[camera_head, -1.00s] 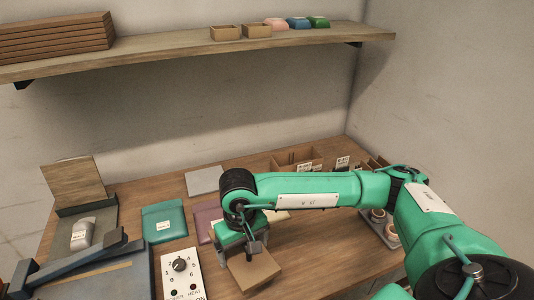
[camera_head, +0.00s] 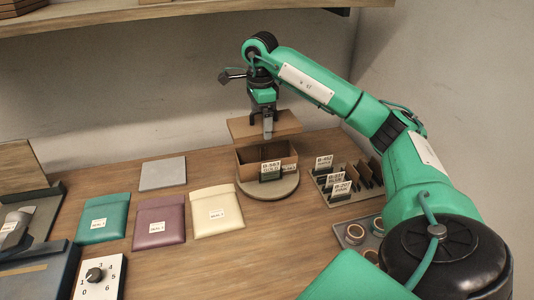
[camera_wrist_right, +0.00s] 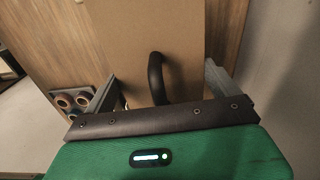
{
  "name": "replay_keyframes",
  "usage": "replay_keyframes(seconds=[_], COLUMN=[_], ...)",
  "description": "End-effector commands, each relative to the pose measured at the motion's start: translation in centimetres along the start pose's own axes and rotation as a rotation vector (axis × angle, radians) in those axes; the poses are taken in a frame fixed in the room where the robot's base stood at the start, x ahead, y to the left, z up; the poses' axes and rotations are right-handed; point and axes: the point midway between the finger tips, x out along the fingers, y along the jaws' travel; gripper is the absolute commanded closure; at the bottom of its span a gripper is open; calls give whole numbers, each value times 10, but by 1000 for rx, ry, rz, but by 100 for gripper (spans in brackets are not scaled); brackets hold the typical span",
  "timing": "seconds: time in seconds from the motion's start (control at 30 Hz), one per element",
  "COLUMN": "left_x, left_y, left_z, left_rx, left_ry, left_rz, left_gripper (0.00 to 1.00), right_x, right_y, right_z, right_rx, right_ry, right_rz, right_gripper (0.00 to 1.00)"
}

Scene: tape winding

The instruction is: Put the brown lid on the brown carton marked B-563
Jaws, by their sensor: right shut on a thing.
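The brown lid (camera_head: 241,128) is a flat brown panel held above the carton; in the right wrist view it (camera_wrist_right: 135,40) fills the middle, with a black loop handle (camera_wrist_right: 156,75) in front of it. My right gripper (camera_head: 268,132) is shut on the lid. The open-topped brown carton (camera_head: 248,160) stands below it, with a gap between them. A card marked B-563 (camera_head: 271,166) is at its front. The carton rests on a round grey disc (camera_head: 270,193).
To the right stands a rack (camera_head: 340,193) with several label cards, and tape rolls (camera_head: 356,233) lie in a tray. Teal (camera_head: 104,218), purple (camera_head: 159,222) and cream (camera_head: 217,209) pouches lie left of the disc. A shelf (camera_head: 150,22) runs above. Bare wood shows in front.

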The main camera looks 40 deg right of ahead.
Motion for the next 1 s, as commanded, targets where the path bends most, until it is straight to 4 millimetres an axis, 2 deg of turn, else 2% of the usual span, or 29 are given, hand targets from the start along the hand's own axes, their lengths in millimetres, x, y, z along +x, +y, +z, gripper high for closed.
replay_keyframes(seconds=[0.13, 0.4, 0.67, 0.83, 1.0], left_x=[1, -2, -3, -5, -4], left_y=[-1, 0, 0, 1, 1], left_z=[-1, 6, 9, 15, 16], left_rx=[0, 1, 1, 1, 1], left_ry=[1, -6, -7, -12, -13], left_rz=[-1, 0, 1, 1, 1], left_gripper=[100, 100, 100, 100, 100], right_x=[2, 46, 67, 91, 95], right_y=[-3, -3, -3, -3, -4], right_z=[-9, -10, -10, -9, -9], right_rx=[71, 78, 77, 76, 76], right_ry=[1, 3, 2, 2, 1], right_rz=[2, 4, 2, 3, 0], right_gripper=[30, 30, 30, 30, 30])
